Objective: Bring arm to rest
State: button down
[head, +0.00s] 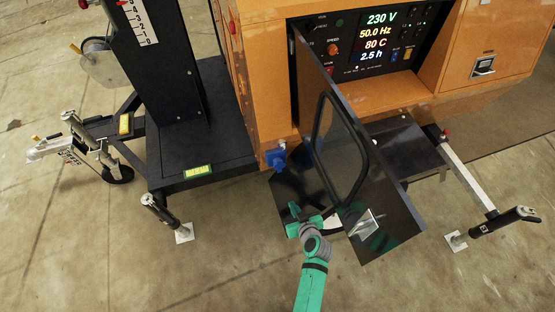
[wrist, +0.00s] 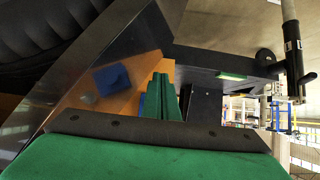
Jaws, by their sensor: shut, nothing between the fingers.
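My green arm reaches up from the bottom of the head view. My gripper (head: 294,210) is beside the lower part of the open dark panel door (head: 390,222), on its left. In the wrist view the fingers of my gripper (wrist: 160,82) are together with nothing between them. The door's edge and dark window fill the upper left of the wrist view. I cannot tell whether any part of my arm touches the door.
The orange generator cabinet (head: 262,95) has a lit control panel (head: 382,43). A blue socket (head: 276,156) sits on its lower corner. Outrigger legs (head: 160,212) (head: 497,221) stand on both sides. Concrete floor (head: 80,255) is clear at the lower left.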

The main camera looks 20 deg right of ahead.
jog(key=s+a+r+h, duration=0.1)
jog(key=s+a+r, duration=0.25)
jog(key=s, duration=0.45)
jog(key=s+a+r+h, duration=0.15)
jog(key=s+a, duration=0.25)
jog(key=s, duration=0.4)
jog(key=s+a+r+t, duration=0.1)
jog(key=s+a+r, duration=0.2)
jog(key=r, duration=0.4)
jog(key=s+a+r+t+y, duration=0.1)
jog(key=s+a+r+t, duration=0.1)
jog(key=r, duration=0.5)
jog(key=s+a+r+t+y, duration=0.1)
jog(key=s+a+r, duration=0.4)
jog(key=r, duration=0.3)
jog(key=shift+s+t, duration=0.3)
jog(key=shift+s, duration=0.55)
jog(key=shift+r, duration=0.1)
